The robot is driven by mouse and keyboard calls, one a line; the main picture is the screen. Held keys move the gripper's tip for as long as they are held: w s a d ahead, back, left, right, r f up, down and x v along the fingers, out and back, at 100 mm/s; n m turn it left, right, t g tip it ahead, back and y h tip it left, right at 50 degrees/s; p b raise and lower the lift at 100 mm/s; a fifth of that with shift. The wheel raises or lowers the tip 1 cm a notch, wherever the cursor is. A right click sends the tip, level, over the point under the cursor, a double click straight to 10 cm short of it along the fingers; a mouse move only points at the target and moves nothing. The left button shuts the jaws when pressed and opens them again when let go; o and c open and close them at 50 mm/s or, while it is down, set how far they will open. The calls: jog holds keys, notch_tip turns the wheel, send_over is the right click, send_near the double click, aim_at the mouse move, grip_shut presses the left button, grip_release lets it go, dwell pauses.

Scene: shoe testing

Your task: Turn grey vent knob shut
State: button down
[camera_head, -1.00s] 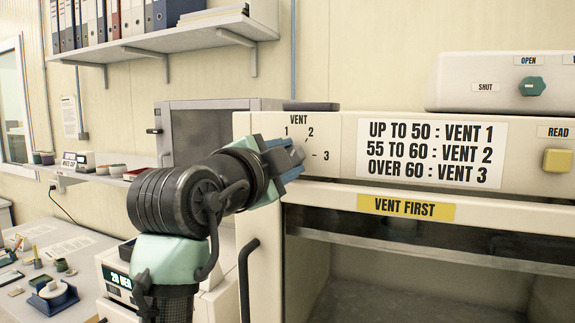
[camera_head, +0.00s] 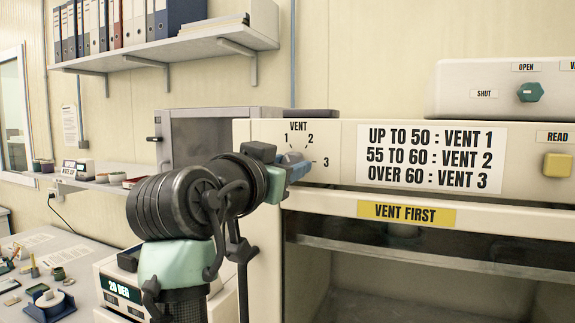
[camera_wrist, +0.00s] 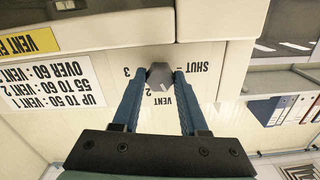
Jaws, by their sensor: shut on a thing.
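The grey vent knob (camera_head: 291,158) sits on the cream front panel under the word VENT, with the marks 1, 2 and 3 around it. In the wrist view the knob (camera_wrist: 159,73) shows between my two blue fingers, and the panel lettering is upside down. The SHUT mark (camera_wrist: 192,67) shows there beside the knob; in the head view my arm hides it. My gripper (camera_wrist: 160,77) is shut on the knob, one finger on each side. In the head view my gripper (camera_head: 298,172) reaches the knob from the left. I cannot tell exactly which mark the knob points to.
A sign (camera_head: 431,156) with vent rules and a yellow VENT FIRST label (camera_head: 406,213) are right of the knob. A teal knob (camera_head: 530,91) is on the upper box, and a yellow button (camera_head: 556,165) is at far right. A grey cabinet (camera_head: 190,132) stands behind my arm.

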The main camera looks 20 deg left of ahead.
jog(key=n, duration=0.7)
jog(key=shift+p, duration=0.4)
jog(key=n+p, duration=0.1)
jog(key=n, duration=0.5)
jog(key=shift+c, duration=2.2)
grip_release()
jog(key=shift+s, duration=0.1)
jog(key=s+b, duration=0.1)
jog(key=s, duration=1.1)
jog(key=shift+s+a, duration=0.2)
jog(key=shift+s, duration=0.2)
